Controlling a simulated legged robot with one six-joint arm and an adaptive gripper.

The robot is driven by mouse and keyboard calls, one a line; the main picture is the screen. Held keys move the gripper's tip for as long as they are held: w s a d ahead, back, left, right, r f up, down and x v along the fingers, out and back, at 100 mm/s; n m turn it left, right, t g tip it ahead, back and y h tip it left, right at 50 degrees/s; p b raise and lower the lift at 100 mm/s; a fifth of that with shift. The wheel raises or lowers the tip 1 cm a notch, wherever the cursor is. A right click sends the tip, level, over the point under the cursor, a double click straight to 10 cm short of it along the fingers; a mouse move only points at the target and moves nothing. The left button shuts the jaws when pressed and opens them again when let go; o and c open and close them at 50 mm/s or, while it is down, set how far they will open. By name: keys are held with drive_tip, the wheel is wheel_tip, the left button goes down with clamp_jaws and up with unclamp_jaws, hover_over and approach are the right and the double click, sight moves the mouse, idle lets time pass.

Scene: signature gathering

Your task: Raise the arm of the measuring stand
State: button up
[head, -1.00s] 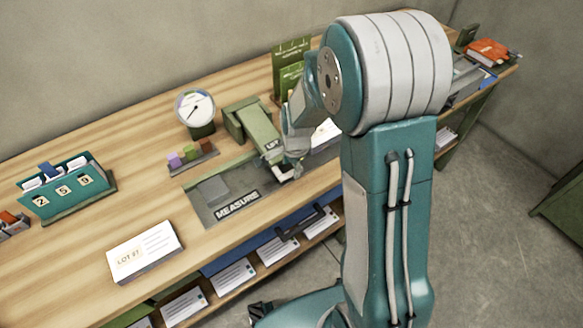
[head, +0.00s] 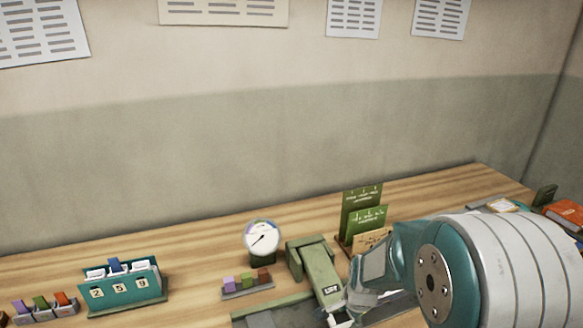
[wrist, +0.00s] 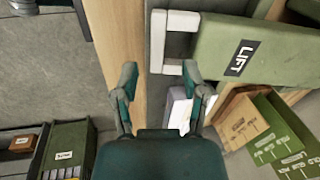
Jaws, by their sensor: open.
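The green measuring stand arm (head: 320,268) with a LIFT label slopes down toward the front of the bench in the head view. In the wrist view the arm (wrist: 265,40) enters from the right, and its pale U-shaped handle (wrist: 158,45) lies just ahead of my gripper. My gripper (wrist: 160,84) is open and empty. Its right finger is close to the handle's near bar; I cannot tell if they touch. In the head view my wrist covers part of the handle end.
A round dial gauge (head: 262,238) stands left of the stand, with a tray of coloured blocks (head: 247,288) in front. A teal card holder (head: 125,290) sits farther left. Green signs (head: 362,215) stand behind my arm. Bare wood lies between holder and block tray.

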drive_tip(key=s+r+n+t, duration=0.3)
drive_tip(key=s+r+n, duration=1)
drive_tip(key=s+r, duration=0.7)
drive_tip(key=shift+r+h, duration=0.3)
drive_tip(key=shift+r, duration=0.5)
drive_tip(key=shift+d, duration=0.1)
